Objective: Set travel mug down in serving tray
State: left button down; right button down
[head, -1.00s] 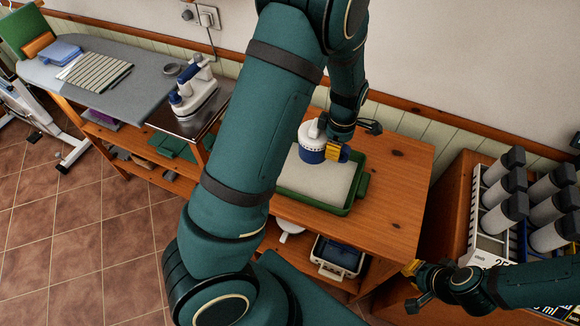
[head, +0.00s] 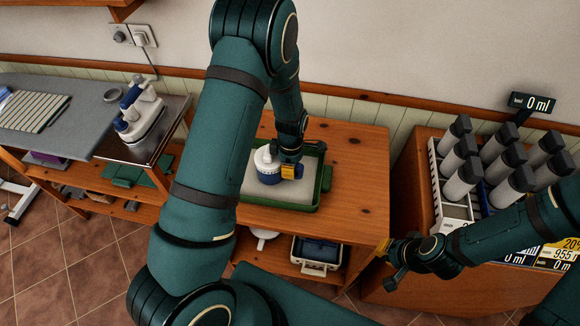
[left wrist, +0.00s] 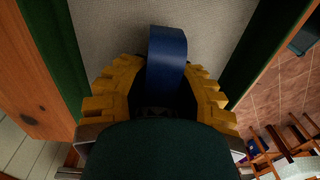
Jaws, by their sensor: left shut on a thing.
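The travel mug (head: 267,168) has a white top and a blue lower part. It stands about upright over the pale floor of the green serving tray (head: 318,192), within its rim. I cannot tell whether its base touches the tray. My left gripper (head: 287,171) comes down at its right side, yellow fingers shut on it. In the left wrist view the yellow fingers (left wrist: 160,88) close around a blue part of the mug (left wrist: 167,55), with the tray's green wall (left wrist: 60,60) beside. My left arm hides the tray's left part. My right gripper (head: 388,264) is open and empty, right of the wooden table.
The tray lies on a wooden table (head: 350,170) with clear top to its right. A white appliance (head: 316,252) sits on the shelf below. An iron (head: 138,112) stands at left. Several grey-capped bottles (head: 463,180) stand in a rack on the right cabinet.

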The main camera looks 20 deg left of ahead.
pick_arm(q)
jog(key=shift+f, duration=0.1)
jog(key=c, duration=0.8)
grip_release()
jog(key=shift+r, duration=0.3)
notch_tip(320, 180, up, 12)
jog(key=shift+w+p, duration=0.25)
jog(key=shift+p, duration=0.2)
jog(key=shift+f, duration=0.15)
